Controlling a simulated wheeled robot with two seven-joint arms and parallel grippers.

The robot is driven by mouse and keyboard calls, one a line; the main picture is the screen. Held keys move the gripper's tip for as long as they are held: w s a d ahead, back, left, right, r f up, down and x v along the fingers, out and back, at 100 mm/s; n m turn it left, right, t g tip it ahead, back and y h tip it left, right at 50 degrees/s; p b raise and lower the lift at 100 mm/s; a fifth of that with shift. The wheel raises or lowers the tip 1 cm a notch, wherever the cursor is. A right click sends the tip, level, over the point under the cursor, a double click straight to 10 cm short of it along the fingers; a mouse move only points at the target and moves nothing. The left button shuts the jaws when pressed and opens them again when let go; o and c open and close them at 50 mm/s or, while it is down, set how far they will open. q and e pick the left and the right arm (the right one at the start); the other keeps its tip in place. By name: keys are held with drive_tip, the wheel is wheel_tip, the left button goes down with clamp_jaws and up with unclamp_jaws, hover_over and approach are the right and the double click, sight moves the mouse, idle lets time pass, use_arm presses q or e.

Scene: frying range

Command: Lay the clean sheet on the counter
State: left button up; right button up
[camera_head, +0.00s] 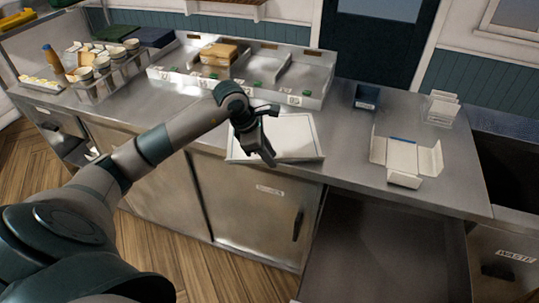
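A flat white rectangle with a raised pale rim (298,137), like a sheet in a shallow tray, lies on the steel counter (350,185) at its front edge, mid-picture. I cannot tell whether the sheet and tray are separate pieces. My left gripper (264,157) points down in front of its left part and hides some of it. I cannot tell whether the fingers touch it or how far apart they are. My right gripper is out of view.
An unfolded white carton (403,158) lies to the right, with a dark small bin (367,97) and a white stack (442,107) behind. A steel tray unit (315,78) stands at the back. Cups (102,65) stand left. A waste drawer (505,262) is at right.

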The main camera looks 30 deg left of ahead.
use_arm(q)
drive_tip(key=shift+r, duration=0.1)
drive_tip(key=b+v, duration=0.3)
drive_tip(key=v, duration=0.9)
drive_tip(key=shift+b, duration=0.3)
drive_tip(key=shift+w+d, duration=0.1)
